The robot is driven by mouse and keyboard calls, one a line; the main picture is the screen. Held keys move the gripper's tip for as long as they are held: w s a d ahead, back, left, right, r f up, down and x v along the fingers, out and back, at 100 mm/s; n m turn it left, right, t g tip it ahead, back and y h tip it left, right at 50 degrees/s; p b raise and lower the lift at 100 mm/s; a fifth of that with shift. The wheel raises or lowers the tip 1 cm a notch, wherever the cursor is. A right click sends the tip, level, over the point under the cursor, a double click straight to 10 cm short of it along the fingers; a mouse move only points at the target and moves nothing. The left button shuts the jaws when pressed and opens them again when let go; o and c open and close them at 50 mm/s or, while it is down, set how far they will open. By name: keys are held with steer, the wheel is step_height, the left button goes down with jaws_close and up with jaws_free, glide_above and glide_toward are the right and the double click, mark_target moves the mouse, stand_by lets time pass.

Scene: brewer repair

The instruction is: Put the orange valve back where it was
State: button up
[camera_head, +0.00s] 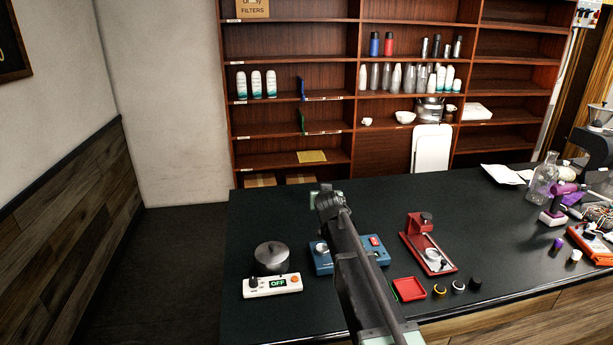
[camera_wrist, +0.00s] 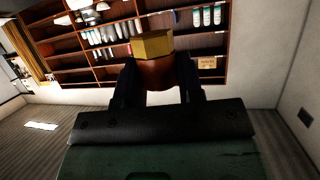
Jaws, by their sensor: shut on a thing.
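In the wrist view my gripper (camera_wrist: 158,68) is shut on a dull orange-brown piece with a yellow block-like top, which I take to be the orange valve (camera_wrist: 155,76). The piece sits between the two dark fingers, with the yellow part beyond their tips. In the head view my arm reaches over the counter and hides most of the gripper and the held piece. A blue device (camera_head: 320,258) with a round metal part stands on the counter, partly hidden behind my arm. The place where the valve was cannot be made out.
Glassware and tools crowd the right end. A shelf (camera_head: 290,130) stands behind. The counter's back left is clear.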

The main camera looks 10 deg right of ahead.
step_height(320, 180, down, 4)
steer(key=b, duration=0.2)
steer(key=shift+f+b, duration=0.2)
steer(key=shift+b, duration=0.1)
steer(key=shift+r+p, duration=0.35)
steer(key=shift+r, duration=0.05)
step_height(320, 180, up, 6)
steer(key=f+p, duration=0.1)
steer(key=p, duration=0.5)
glide_above(323, 251)
steer(key=shift+r, duration=0.25)
step_height(323, 251, down, 21)
steer(key=b, duration=2.1)
steer(key=shift+w+a+r, duration=0.1)
steer(key=shift+r, duration=0.35)
steer(key=shift+f, duration=0.3)
steer(key=o, duration=1.1)
steer(key=shift+c, duration=0.2)
steer(key=shift+r, duration=0.1)
